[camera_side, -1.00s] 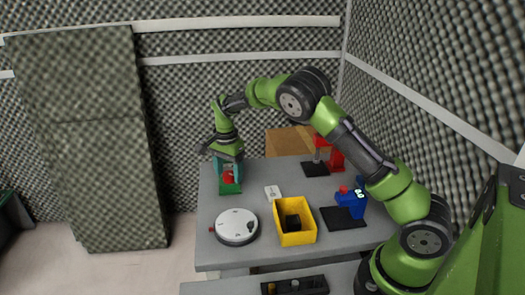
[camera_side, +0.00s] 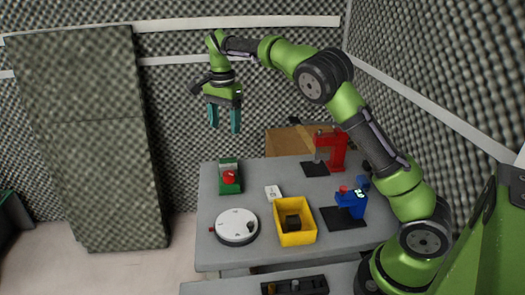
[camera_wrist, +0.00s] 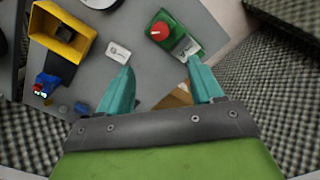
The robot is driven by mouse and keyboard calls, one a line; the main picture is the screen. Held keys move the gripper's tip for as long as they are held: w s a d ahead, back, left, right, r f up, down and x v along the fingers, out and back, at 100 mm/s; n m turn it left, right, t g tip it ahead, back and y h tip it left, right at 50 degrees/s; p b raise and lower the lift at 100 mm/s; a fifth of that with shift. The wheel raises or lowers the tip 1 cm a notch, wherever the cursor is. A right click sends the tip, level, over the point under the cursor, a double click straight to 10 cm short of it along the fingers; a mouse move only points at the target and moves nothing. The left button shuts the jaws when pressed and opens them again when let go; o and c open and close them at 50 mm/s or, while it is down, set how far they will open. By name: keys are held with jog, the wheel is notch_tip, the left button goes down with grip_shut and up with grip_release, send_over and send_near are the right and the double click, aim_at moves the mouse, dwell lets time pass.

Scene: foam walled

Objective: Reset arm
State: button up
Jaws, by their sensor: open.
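My gripper (camera_side: 225,118) is open and empty, held high above the back left of the grey table (camera_side: 258,220). Its two teal fingers point down and stand apart; they also show in the wrist view (camera_wrist: 163,92). The wrist view shows that green box (camera_wrist: 172,36) beyond the fingertips, with nothing between the fingers but table and background.
A yellow bin (camera_side: 295,238) holds a dark block (camera_side: 292,222). Nearby are a round white dial (camera_side: 236,226), a small white piece (camera_side: 272,193), a blue device (camera_side: 350,204) and a red device (camera_side: 332,150). A cardboard box (camera_side: 288,140) stands behind. Foam walls enclose the space.

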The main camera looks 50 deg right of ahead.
jog(key=shift+r, duration=0.25)
jog(key=s+a+n+t, duration=0.2)
jog(key=s+a+n, duration=0.1)
jog(key=s, duration=0.6)
jog(key=s+a+r+n+t+y, duration=0.1)
jog(key=s+n, duration=0.4)
jog(key=s, duration=0.5)
jog(key=s+a+r+n+t+y, duration=0.1)
jog(key=s+a+n+t, duration=0.3)
jog(key=s, duration=0.5)
jog(key=shift+s+a+r+n, duration=0.25)
jog(key=shift+s+a+n, duration=0.1)
jog(key=shift+n, duration=0.15)
